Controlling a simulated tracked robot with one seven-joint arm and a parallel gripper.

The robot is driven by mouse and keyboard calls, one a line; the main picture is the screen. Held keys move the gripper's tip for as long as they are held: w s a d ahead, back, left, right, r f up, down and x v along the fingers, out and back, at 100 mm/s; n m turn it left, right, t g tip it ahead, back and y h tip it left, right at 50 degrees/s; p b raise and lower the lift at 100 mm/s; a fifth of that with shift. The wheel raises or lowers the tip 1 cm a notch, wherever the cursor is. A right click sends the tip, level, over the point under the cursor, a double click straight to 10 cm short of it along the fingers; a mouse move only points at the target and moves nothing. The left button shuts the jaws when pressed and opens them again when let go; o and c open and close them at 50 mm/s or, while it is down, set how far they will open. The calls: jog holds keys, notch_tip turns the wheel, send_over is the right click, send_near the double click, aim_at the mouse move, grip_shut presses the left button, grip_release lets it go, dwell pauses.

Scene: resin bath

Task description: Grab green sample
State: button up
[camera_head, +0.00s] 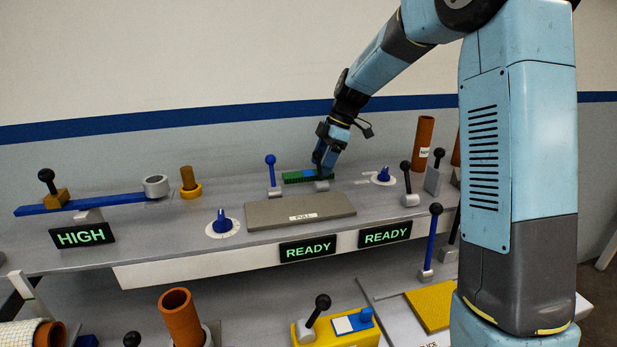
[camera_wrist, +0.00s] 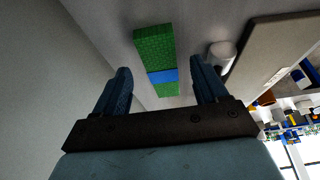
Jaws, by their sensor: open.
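The green sample (camera_head: 293,177) is a small green bar with a blue band around its middle. In the wrist view my gripper (camera_wrist: 160,82) is open, with one blue finger on each side of the sample's line. I cannot tell whether a finger touches it.
A blue-handled lever (camera_head: 271,172) stands left of the sample. The grey plate (camera_head: 270,213) lies in front of it. A blue knob (camera_head: 383,174) and a black-knobbed lever (camera_head: 406,180) stand to the right. The wall (camera_head: 200,140) is close behind.

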jog(key=shift+x, duration=1)
jog(key=c, duration=1.1)
jog(key=shift+c, duration=0.2)
